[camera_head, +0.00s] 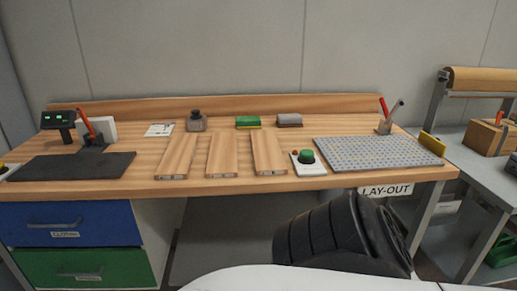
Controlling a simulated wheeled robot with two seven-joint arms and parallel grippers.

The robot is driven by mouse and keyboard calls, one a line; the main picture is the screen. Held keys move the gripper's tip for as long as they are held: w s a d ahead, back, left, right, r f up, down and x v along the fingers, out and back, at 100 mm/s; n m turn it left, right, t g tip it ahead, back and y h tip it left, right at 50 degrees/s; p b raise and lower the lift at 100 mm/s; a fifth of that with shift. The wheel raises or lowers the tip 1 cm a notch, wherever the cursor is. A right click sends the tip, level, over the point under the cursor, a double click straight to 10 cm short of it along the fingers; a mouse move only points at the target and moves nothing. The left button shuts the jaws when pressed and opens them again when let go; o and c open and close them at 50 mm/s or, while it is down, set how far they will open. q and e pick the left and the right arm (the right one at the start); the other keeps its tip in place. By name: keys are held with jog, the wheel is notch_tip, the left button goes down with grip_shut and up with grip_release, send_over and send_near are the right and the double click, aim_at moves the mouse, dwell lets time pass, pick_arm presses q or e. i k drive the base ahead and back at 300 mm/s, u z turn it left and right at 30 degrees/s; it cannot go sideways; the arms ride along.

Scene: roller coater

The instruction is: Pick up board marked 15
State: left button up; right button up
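Three light wooden boards lie side by side on the wooden workbench (290,186): a left board (178,156), a middle board (222,155) and a right board (268,154). Each has a small mark on its front end, too small to read, so I cannot tell which one is marked 15. All three lie flat, with narrow gaps between them. Neither of my grippers is in view; only a dark ribbed part, seemingly of my own arm, shows below the bench's front edge.
A grey perforated plate (375,153) lies further right, a dark mat (72,166) at left. Behind the boards are a weight (196,122), a green sponge (248,122) and a grey block (289,120).

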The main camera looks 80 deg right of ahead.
aim_at(222, 160)
jog(key=z, duration=2.2)
jog(key=k, duration=0.85)
jog(key=u, duration=3.65)
jog(key=i, duration=0.1)
jog(key=z, duration=2.5)
jog(key=i, duration=0.95)
jog(key=z, duration=0.15)
